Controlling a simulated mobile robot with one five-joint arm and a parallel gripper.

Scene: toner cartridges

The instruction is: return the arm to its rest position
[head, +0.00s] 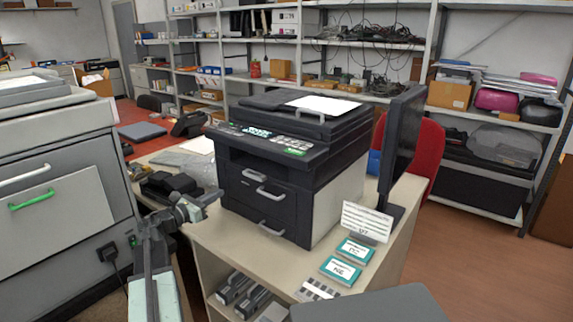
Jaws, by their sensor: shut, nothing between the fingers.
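My arm rises at the lower left of the head view, and my gripper (211,199) is at its end, pointing right. It is shut and holds nothing. It shows in front of the left side of a dark printer (250,193) on a beige desk (205,238); I cannot tell the exact gap between them. Dark toner cartridges (236,289) lie on the shelf under the desk top.
A large grey machine (50,180) with a green handle stands at the left. A black desk phone (170,187) lies behind my gripper. A monitor (402,140), a white card (367,220) and two teal boxes (341,270) are on the desk's right. Floor is open at the right.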

